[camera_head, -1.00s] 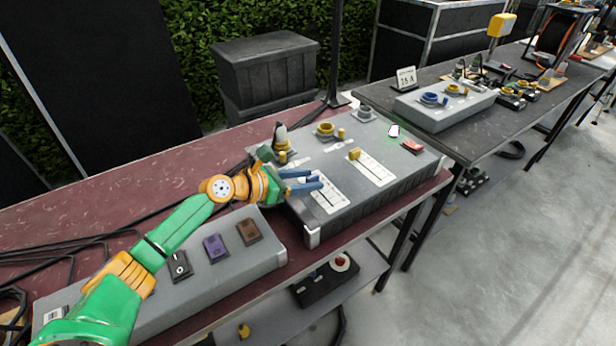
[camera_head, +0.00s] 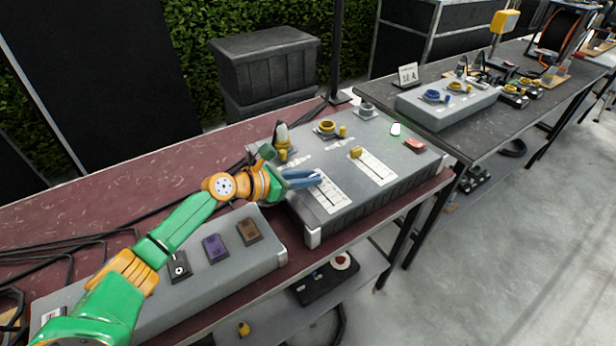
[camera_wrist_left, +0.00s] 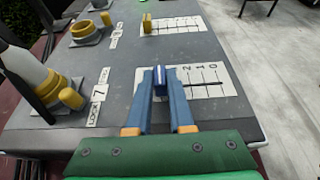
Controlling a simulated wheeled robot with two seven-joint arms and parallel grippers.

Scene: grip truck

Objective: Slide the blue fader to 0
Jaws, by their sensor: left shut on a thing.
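The knob is at the left part of the scale, away from the 0. In the head view my left gripper (camera_head: 316,177) reaches over the same scale plate (camera_head: 331,196) and hides the knob. My right gripper is not in view.
A yellow fader (camera_head: 355,152) stands on a second scale plate beside it. A yellow connector (camera_head: 326,127), a red switch (camera_head: 415,145) and a black-and-white plug (camera_head: 281,136) are on the same grey box. A lower grey panel (camera_head: 247,275) with colored switches is in front.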

